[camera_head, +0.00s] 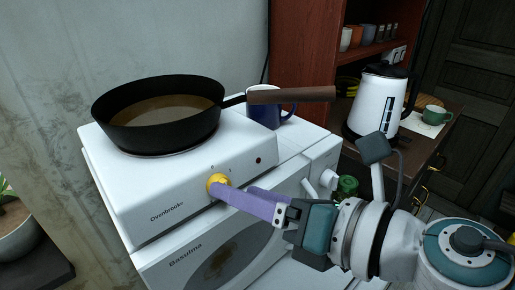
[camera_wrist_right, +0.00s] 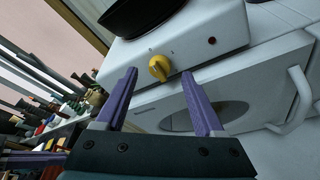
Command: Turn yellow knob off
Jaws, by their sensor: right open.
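The yellow knob (camera_head: 217,183) is on the front face of the white hot plate (camera_head: 240,150). It also shows in the right wrist view (camera_wrist_right: 159,68), just beyond and between the two fingertips. My right gripper (camera_head: 232,193) has purple fingers and reaches in from the right. In the right wrist view its fingers (camera_wrist_right: 159,72) are open and apart, one on each side of the knob, with no clear contact. In the head view the fingers overlap the knob's right edge. A black pan (camera_head: 155,118) with brown contents sits on the hot plate. My left gripper is not in view.
The pan's wooden handle (camera_head: 290,94) points right, above a blue mug (camera_head: 266,118). A white appliance (camera_head: 225,262) with a dark oval window stands under the hot plate. A white kettle (camera_head: 378,100) and green cup (camera_head: 436,114) are on the wooden cabinet at right.

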